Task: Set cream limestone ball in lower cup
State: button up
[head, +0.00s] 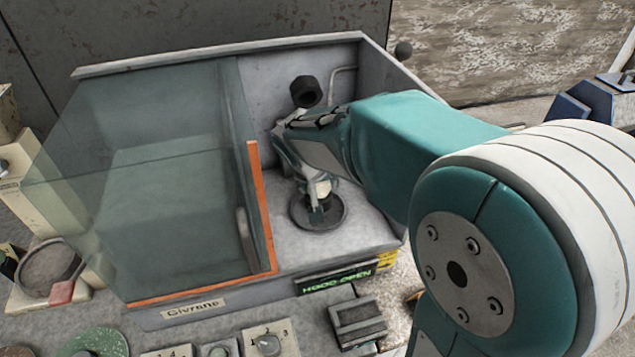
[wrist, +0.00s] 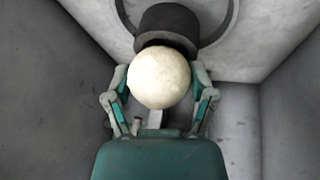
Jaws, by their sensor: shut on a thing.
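The cream limestone ball (wrist: 159,77) is held between the two fingers of my gripper (wrist: 160,92) in the wrist view. In the head view a small cream patch of it (head: 322,188) shows at the gripper's end (head: 319,196). A dark round cup (wrist: 168,22) stands just beyond the ball, partly covered by it. I cannot tell whether ball and cup touch. A dark round dish or ring (head: 337,216) lies below my gripper on the hood floor in the head view; my fingers hide its middle. A black cylinder (head: 306,91) sits higher, by the back wall.
My arm reaches into a grey hood (head: 380,232) through its open right side. A glass sash with an orange edge (head: 259,205) stands left of my gripper. A green display (head: 337,281) reads HOOD OPEN. Grey walls flank my gripper closely in the wrist view.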

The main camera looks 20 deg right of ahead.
jog(key=shift+f, duration=0.15)
jog(key=o, duration=1.1)
jog(key=shift+c, duration=0.2)
jog(key=shift+r, duration=2)
